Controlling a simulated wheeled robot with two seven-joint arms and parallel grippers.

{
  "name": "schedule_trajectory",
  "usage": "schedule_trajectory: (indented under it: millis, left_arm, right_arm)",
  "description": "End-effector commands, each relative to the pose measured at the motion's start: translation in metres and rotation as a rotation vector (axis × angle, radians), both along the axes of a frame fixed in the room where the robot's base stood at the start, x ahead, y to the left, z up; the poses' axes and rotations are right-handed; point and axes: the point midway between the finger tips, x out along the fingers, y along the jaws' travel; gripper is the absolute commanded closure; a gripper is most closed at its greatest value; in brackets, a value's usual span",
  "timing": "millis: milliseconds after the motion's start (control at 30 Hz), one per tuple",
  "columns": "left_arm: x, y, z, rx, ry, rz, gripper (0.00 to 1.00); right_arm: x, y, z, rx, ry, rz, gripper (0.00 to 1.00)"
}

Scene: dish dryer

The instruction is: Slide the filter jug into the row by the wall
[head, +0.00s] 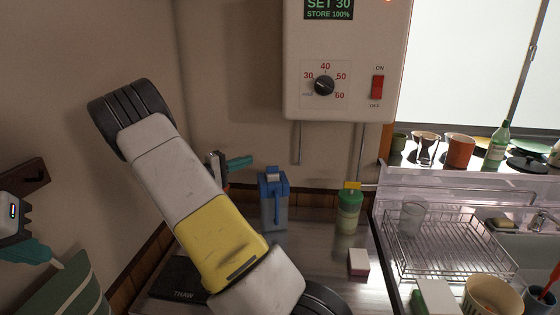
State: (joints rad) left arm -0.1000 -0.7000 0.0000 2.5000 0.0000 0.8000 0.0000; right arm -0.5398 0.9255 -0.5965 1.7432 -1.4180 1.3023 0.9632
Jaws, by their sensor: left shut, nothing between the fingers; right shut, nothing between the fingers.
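The filter jug (274,208) has a blue lid and handle and a clear bluish body. It stands upright on the metal counter near the back wall. A bottle (348,212) with green contents and a yellow cap stands by the wall to its right, with a gap between them. My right gripper (246,161) is shut and empty, its teal fingers pointing right, just left of the jug's top. I cannot tell whether it touches the jug. My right arm hides part of that gripper. My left gripper (42,254) is shut and empty at the far left edge, away from the jug.
A white and red sponge (358,262) lies on the counter in front of the bottle. A black THAW board (178,279) lies at the left. A wire dish rack (450,253) holds a glass (411,218) at the right. A heater (345,75) hangs above.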

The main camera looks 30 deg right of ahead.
Motion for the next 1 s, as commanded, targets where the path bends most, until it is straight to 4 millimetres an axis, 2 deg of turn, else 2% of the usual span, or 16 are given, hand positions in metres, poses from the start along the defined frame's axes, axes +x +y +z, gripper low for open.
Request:
schedule_trajectory:
  millis: [33, 67, 100, 700, 900, 1000]
  left_arm:
    - [0.000, 0.000, 0.000, 0.000, 0.000, 0.000, 1.00]
    - [0.000, 0.000, 0.000, 0.000, 0.000, 0.000, 1.00]
    - [0.000, 0.000, 0.000, 0.000, 0.000, 0.000, 1.00]
    - [0.000, 0.000, 0.000, 0.000, 0.000, 0.000, 1.00]
    - [0.000, 0.000, 0.000, 0.000, 0.000, 0.000, 1.00]
    - [0.000, 0.000, 0.000, 0.000, 0.000, 0.000, 1.00]
  right_arm:
    - [0.000, 0.001, 0.014, 0.003, -0.006, 0.002, 1.00]
    - [-0.001, -0.001, 0.019, 0.002, -0.003, 0.000, 1.00]
    - [-0.010, -0.013, 0.015, -0.001, 0.003, -0.005, 1.00]
    - [-0.096, -0.135, 0.014, 0.001, 0.001, -0.004, 1.00]
    - [-0.115, -0.162, 0.014, 0.001, 0.000, -0.003, 1.00]
    - [-0.119, -0.168, 0.014, 0.001, 0.000, -0.001, 1.00]
